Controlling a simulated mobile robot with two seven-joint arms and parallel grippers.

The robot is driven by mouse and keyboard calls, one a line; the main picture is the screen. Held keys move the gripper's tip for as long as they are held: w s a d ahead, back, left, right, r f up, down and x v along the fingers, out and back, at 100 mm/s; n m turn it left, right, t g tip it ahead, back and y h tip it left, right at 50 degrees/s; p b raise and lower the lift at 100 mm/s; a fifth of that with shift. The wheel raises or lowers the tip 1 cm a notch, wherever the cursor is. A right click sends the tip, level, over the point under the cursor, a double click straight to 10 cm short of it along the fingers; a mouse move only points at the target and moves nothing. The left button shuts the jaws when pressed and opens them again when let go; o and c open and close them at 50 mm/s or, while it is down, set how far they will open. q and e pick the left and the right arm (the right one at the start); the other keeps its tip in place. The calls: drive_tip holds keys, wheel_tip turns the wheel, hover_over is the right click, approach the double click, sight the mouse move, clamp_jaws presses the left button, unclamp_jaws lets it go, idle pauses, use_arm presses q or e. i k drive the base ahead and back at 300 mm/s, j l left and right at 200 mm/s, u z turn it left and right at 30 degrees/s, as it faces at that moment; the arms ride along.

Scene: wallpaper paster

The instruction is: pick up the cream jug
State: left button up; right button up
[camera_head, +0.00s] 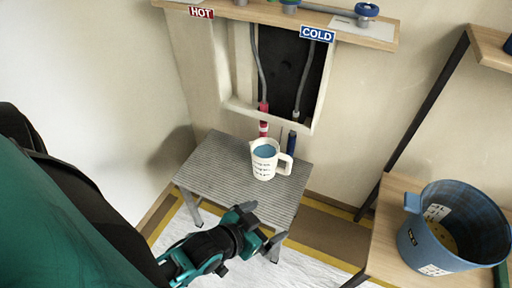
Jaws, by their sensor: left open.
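The cream jug (264,165) stands upright on a small grey ribbed table (225,172). Its handle points right, it has dark markings on its side, and blue shows inside it. My left gripper (262,226) is open and empty at the table's front edge, below and in front of the jug and apart from it. My right gripper is not in view.
A blue bucket (432,258) stands on a wooden shelf at the right. Behind the table, a wall recess holds hoses under a ledge with HOT (201,13) and COLD (317,34) signs. A red-and-white item and a dark blue item stand behind the jug.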

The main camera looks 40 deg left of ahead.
sight(265, 151)
drive_tip(key=u, duration=1)
drive_tip(key=z, duration=1.75)
drive_tip(key=u, duration=1.75)
drive_tip(key=i+j, duration=0.2)
drive_tip(key=j, duration=0.15)
drive_tip(key=i+j+z, duration=0.1)
drive_tip(key=j, duration=0.25)
drive_tip(key=i, duration=0.05)
